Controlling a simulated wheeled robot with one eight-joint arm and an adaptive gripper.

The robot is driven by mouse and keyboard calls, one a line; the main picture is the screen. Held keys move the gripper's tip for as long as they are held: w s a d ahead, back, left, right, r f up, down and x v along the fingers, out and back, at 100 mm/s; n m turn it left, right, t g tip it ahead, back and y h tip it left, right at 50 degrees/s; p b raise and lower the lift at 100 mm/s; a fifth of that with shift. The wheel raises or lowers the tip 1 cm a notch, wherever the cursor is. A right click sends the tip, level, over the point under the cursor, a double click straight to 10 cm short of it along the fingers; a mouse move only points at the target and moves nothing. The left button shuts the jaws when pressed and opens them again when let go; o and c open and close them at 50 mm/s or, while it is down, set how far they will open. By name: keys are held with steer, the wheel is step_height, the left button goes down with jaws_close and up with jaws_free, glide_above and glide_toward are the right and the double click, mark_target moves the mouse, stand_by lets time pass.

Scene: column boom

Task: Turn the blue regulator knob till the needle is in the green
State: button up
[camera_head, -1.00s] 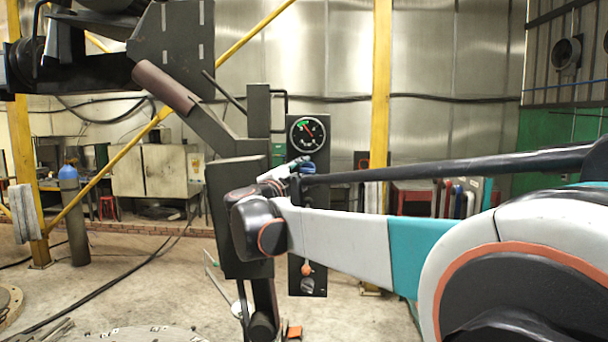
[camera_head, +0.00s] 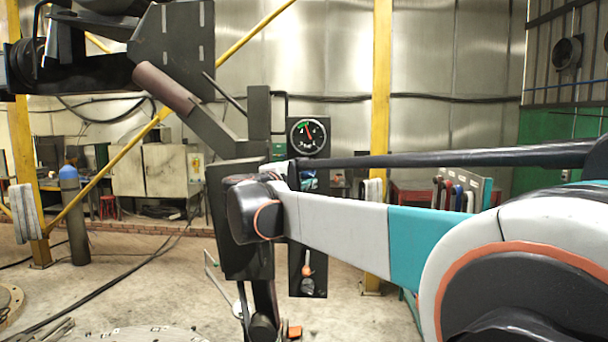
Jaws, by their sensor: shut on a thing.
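The round gauge (camera_head: 308,137) sits at the top of a dark upright panel. It has a black face, a pale rim and a red needle. The needle points up and slightly left, near a green arc at the dial's upper left; whether its tip lies within the arc is too small to tell. The blue regulator knob (camera_head: 309,181) is below the gauge, partly hidden by my arm. My gripper (camera_head: 299,175) is at the knob and shut on it. Its fingers are mostly hidden behind my wrist and the dark arm bar.
A yellow post (camera_head: 381,90) stands just right of the panel. A blue-topped cylinder (camera_head: 73,215) is far left.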

steer(key=o, duration=1.1)
steer(key=shift+c, duration=0.2)
steer(key=v, duration=0.7)
steer(key=shift+s, duration=0.25)
steer(key=shift+w, duration=0.1)
